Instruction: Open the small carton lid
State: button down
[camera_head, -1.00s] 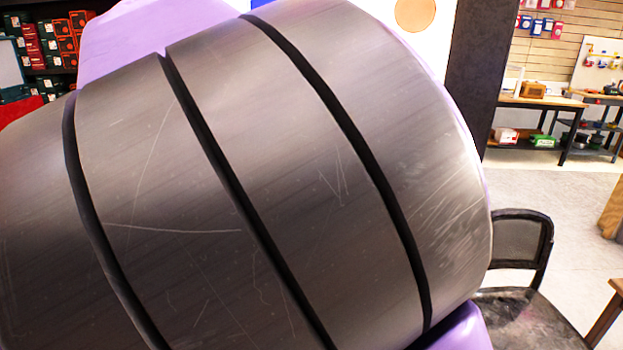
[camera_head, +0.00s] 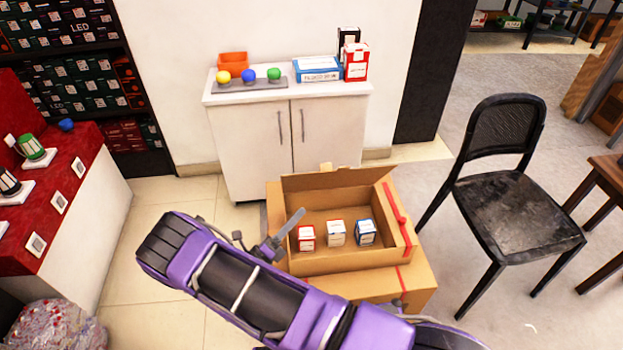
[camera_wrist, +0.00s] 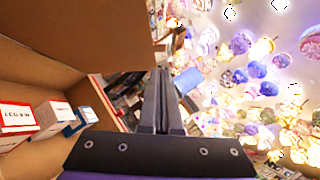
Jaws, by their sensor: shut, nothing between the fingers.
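An open cardboard carton (camera_head: 310,265) stands low in front of the white cabinet. Its back flap (camera_head: 335,180) stands raised, and a red strip runs along its right side. Inside sit a red-and-white box (camera_head: 306,238), a white box (camera_head: 336,233) and a blue-and-white box (camera_head: 365,233). My gripper (camera_head: 297,215) is shut and empty at the carton's left side; contact cannot be told. In the wrist view, my gripper (camera_wrist: 162,75) points past a brown cardboard panel (camera_wrist: 80,35), with the small boxes (camera_wrist: 50,117) to its left.
The white cabinet (camera_head: 250,140) behind holds colored balls and boxes. A black chair (camera_head: 505,190) stands to the right. A red-topped display (camera_head: 45,215) stands at the left.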

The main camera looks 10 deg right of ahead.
notch_tip(320, 180, down, 3)
jog(key=s+n, duration=0.1)
jog(key=n, duration=0.1)
jog(key=t, duration=0.1)
send_near(332, 172)
jog(key=d, duration=0.4)
jog(key=w+r, duration=0.1)
jog(key=w, duration=0.1)
jog(key=shift+w+r+n+y, duration=0.3)
jog(key=shift+r, duration=0.1)
jog(key=shift+w+r, duration=0.3)
jog(key=shift+w, duration=0.05)
